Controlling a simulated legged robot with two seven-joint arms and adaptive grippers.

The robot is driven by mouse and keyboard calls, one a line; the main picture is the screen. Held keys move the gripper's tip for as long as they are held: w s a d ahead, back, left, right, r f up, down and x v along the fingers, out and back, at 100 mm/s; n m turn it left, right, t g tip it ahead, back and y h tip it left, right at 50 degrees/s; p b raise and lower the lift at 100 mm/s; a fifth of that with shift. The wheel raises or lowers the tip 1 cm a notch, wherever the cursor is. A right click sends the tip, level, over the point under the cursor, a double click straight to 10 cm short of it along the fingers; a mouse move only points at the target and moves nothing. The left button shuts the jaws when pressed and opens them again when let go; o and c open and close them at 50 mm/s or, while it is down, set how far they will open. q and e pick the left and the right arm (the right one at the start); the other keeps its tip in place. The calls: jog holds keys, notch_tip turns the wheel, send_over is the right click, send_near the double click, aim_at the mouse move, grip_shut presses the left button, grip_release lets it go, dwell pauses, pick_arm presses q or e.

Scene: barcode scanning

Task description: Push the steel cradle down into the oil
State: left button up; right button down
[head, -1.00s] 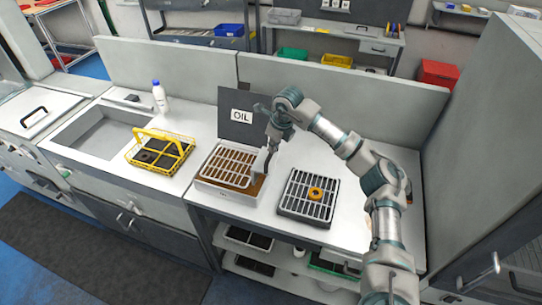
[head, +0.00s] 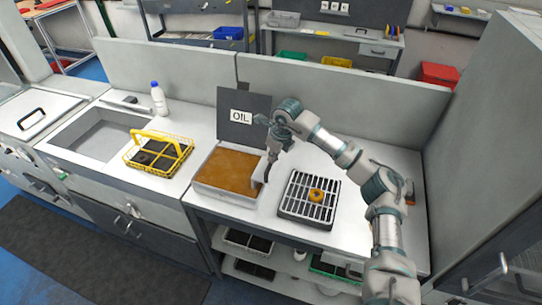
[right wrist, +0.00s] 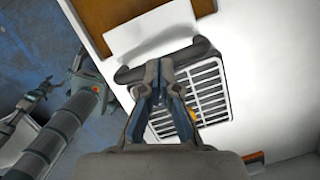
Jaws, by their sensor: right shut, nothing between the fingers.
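The oil tray (head: 220,198) is a white box of brown oil in front of the dark OIL sign (head: 243,118). The steel cradle's grid does not show; the oil surface looks unbroken. A pale upright plate (head: 258,173) stands at the tray's right edge, apparently the cradle's end. It shows in the right wrist view (right wrist: 150,38) with a dark curved handle (right wrist: 195,50) beside it. My right gripper (head: 269,172) is shut and empty, down at this handle. In the right wrist view its fingertips (right wrist: 160,65) meet at the dark bar, seemingly touching it. My left gripper is not in the head view.
A black draining rack (head: 295,205) with an orange ring-shaped item (head: 316,195) stands right of the oil tray. A yellow wire basket (head: 160,152) with dark parts and a white bottle (head: 159,98) are to the left, near the sink. The counter at right is bare.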

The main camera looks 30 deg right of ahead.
jog(key=shift+x, duration=0.85)
jog(key=shift+s+r, duration=0.15)
jog(key=shift+r, duration=0.1)
jog(key=shift+s+d+r, duration=0.15)
jog(key=shift+s+d, duration=0.05)
jog(key=shift+s, duration=0.05)
jog(key=shift+s+d+r+p, duration=0.2)
jog(key=shift+s+p, duration=0.05)
jog(key=shift+s, duration=0.35)
jog(key=shift+s+d+r+p, duration=0.2)
jog(key=shift+s, duration=0.4)
